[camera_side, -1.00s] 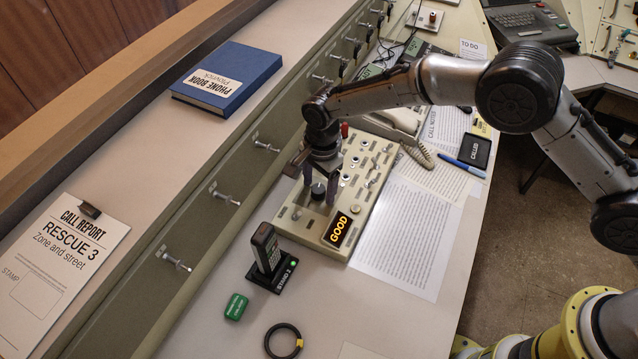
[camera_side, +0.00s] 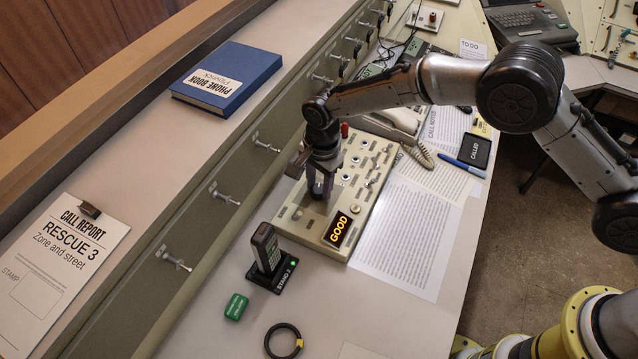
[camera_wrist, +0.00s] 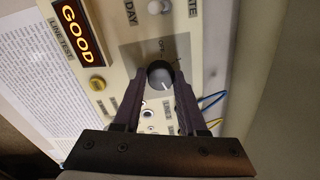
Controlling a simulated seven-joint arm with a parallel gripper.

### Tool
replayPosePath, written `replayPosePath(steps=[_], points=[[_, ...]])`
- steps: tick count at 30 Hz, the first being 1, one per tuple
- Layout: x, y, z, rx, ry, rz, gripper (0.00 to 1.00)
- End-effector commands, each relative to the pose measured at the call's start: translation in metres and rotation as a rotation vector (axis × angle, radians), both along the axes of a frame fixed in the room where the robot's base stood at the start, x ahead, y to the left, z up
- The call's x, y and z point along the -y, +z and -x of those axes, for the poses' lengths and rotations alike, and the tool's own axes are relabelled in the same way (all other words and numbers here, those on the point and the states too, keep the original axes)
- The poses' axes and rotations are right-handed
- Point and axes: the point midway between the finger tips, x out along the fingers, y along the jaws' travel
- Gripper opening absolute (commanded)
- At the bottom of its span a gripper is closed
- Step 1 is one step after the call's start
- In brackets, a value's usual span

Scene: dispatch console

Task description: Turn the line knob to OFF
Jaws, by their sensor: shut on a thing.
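The line knob (camera_wrist: 160,76) is a dark round knob with a white pointer line, on the cream console panel (camera_side: 298,222). In the wrist view it sits between the fingertips of my gripper (camera_wrist: 157,82), which is shut on it. The word OFF is printed on the panel just above the knob in that view, and the pointer line does not point at it. In the side view my gripper (camera_side: 320,192) reaches down onto the panel and mostly hides the knob. A lit display (camera_side: 339,230) reading GOOD stands at the panel's near end.
A white toggle (camera_wrist: 157,7) and a yellow button (camera_wrist: 97,83) are close by on the panel. A telephone (camera_side: 396,122) stands behind the panel.

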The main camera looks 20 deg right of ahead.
Motion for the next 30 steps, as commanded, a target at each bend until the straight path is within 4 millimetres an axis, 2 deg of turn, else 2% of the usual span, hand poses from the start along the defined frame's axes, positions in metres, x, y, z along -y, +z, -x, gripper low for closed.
replayPosePath(steps=[8,30], points=[[0.0003,0.0007,-0.0003,0.000,0.192,0.000,0.00],[0.0002,0.0015,-0.0020,0.001,0.892,-0.001,0.00]])
